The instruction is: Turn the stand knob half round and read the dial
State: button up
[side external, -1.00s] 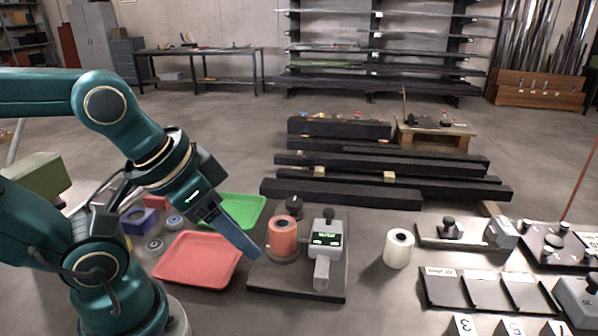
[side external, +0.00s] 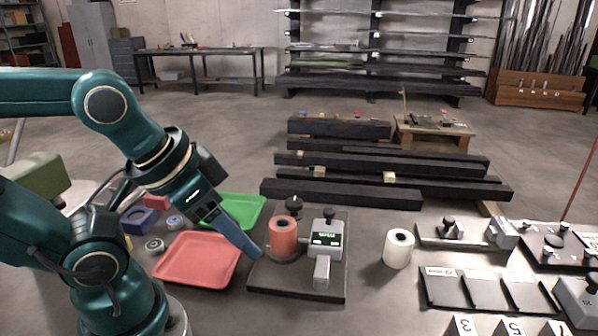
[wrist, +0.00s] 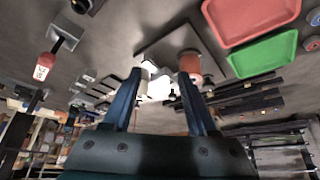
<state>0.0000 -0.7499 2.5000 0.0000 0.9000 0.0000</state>
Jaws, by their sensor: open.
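A dark stand plate (side external: 270,281) lies on the table, with an orange cylinder (side external: 283,238) and a grey instrument (side external: 326,248) on it. The instrument carries a small green-lit display (side external: 326,239), whose reading is too small to make out. A black knob (side external: 294,201) shows behind the orange cylinder, and a smaller black knob (side external: 328,214) tops the instrument. My gripper (side external: 256,252) points down to the right, at the plate's left side and apart from the orange cylinder. In the wrist view, my gripper (wrist: 161,73) is open and empty, its right finger partly in front of the orange cylinder (wrist: 190,64).
A red tray (side external: 197,259) and a green tray (side external: 240,209) lie to the left. A white cylinder (side external: 398,249) stands right of the stand. Further right are a dark slotted tray (side external: 445,291) and other fixtures. Dark bars (side external: 340,193) lie behind.

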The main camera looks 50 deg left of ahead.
jog(key=shift+o, duration=1.4)
jog(key=w+r+m, duration=0.5)
jog(key=m, duration=0.2)
jog(key=m+g+h, duration=0.2)
jog(key=m+h, duration=0.1)
send_over(293, 201)
jog(key=d, duration=0.1)
jog(key=f, duration=0.8)
jog(key=shift+s, duration=0.4)
jog(key=shift+n, duration=0.5)
jog(key=a+f, duration=0.1)
jog(key=f, duration=0.1)
jog(key=s+a+f, duration=0.1)
jog(key=shift+a+f, duration=0.3)
jog(key=shift+f, duration=0.05)
jog(key=shift+x, duration=2.35)
jog(key=shift+s, duration=0.1)
jog(key=shift+c, duration=0.3)
grip_shut()
